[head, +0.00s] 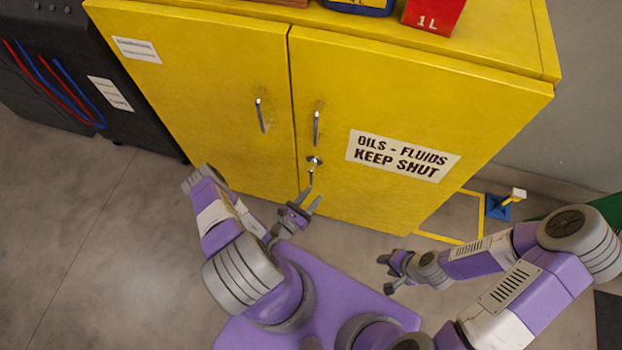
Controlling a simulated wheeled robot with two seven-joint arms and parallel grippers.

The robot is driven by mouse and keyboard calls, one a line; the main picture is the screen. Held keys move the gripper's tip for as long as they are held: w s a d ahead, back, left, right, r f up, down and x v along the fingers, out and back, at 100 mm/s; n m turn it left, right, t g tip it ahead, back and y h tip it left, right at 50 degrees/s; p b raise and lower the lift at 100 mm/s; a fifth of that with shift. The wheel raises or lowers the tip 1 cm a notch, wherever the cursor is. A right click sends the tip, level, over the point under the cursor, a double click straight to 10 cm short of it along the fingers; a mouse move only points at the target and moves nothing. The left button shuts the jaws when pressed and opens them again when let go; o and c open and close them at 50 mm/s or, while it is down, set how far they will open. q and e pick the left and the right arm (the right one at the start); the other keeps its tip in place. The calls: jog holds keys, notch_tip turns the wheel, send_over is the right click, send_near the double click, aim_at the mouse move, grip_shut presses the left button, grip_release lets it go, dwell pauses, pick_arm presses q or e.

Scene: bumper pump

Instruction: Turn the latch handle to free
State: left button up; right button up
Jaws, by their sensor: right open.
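The yellow cabinet (220,80) has two doors. The latch handle (314,162) is a small silver piece low on the right door, near the seam, with a short lever pointing down. My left gripper (310,197) is just below the latch, with its fingers spread and nothing between them. The fingertips are close to the lever's lower end; I cannot tell whether they touch it. My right gripper (384,272) is open and empty, well away from the cabinet, in front of its lower right part.
Two upright silver pulls, a left one (261,115) and a right one (317,128), sit above the latch. A red 1 L container (434,14) stands on top. A dark unit with hoses (50,70) stands left. A blue stand (498,207) is on the floor at right.

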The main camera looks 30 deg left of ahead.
aim_at(310, 181)
pick_arm(q)
jog(key=w+a+y, duration=0.1)
jog(key=w+a+f+n+y+b, duration=0.1)
jog(key=w, duration=0.1)
jog(key=w+a+y, duration=0.1)
jog(key=w, duration=0.1)
jog(key=shift+w+a+f+n, duration=0.15)
jog(key=shift+w+a+n, duration=0.1)
jog(key=shift+a+n, duration=0.1)
jog(key=shift+w+b, duration=0.35)
jog(key=shift+w, duration=0.3)
grip_shut()
